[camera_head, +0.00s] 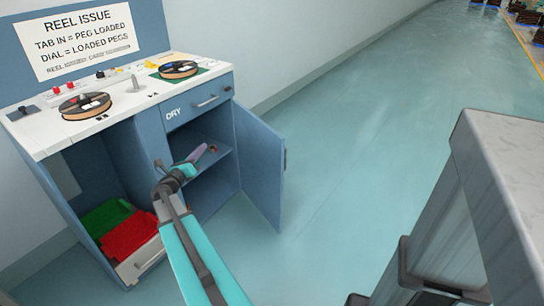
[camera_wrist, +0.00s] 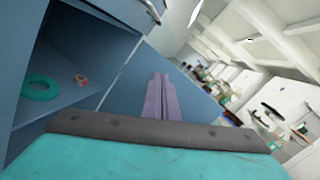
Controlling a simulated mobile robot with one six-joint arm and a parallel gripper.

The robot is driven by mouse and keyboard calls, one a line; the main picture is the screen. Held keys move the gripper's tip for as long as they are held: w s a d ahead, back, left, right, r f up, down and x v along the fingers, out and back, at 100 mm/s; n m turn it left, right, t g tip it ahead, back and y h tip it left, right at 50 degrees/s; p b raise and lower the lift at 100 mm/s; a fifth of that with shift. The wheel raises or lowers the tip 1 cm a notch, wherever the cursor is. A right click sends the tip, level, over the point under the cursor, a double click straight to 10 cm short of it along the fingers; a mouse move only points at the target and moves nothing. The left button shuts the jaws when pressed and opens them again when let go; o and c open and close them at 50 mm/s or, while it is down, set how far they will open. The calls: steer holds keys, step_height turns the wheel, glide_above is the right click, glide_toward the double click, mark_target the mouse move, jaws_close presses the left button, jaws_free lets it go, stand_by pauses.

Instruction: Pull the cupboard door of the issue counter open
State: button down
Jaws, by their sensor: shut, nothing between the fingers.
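The issue counter (camera_head: 125,117) stands against the wall at the left of the head view. Its blue cupboard door (camera_head: 259,165) is swung wide open on the right side, and the shelf (camera_head: 214,152) inside shows. The door also shows as a blue panel behind my fingers in the wrist view (camera_wrist: 196,97). My gripper (camera_head: 203,150) is in front of the cupboard opening, left of the door's inner face. In the wrist view its purple fingers (camera_wrist: 161,80) are together with nothing between them. Whether they touch the door cannot be told.
A green ring (camera_wrist: 41,88) and a small orange ring (camera_wrist: 80,80) lie in the cupboard. A drawer (camera_head: 198,105) is above it. Left is an open bay with red (camera_head: 128,236) and green bins. A grey-topped block (camera_head: 505,150) stands at right; the floor between is clear.

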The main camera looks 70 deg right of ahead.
mark_target(279, 143)
steer(key=s+d+f+m+g+y+b, duration=0.1)
steer(key=s+d+m+g+y+b, duration=0.1)
steer(key=s+m+g, duration=0.3)
steer(key=s+d+f+m+g+y+b, duration=0.1)
steer(key=s+d+m+g+y+b, duration=0.1)
steer(key=s+m+g, duration=0.3)
steer(key=s+m+b, duration=0.1)
steer(key=s+m, duration=0.2)
steer(key=s, duration=0.4)
steer(key=shift+d+f, duration=0.1)
steer(key=b+x, duration=0.2)
steer(key=x, duration=1.1)
steer(key=shift+s+d+b, duration=0.25)
steer(key=shift+s+b, duration=0.1)
steer(key=shift+b, duration=0.05)
steer(key=shift+d, duration=0.15)
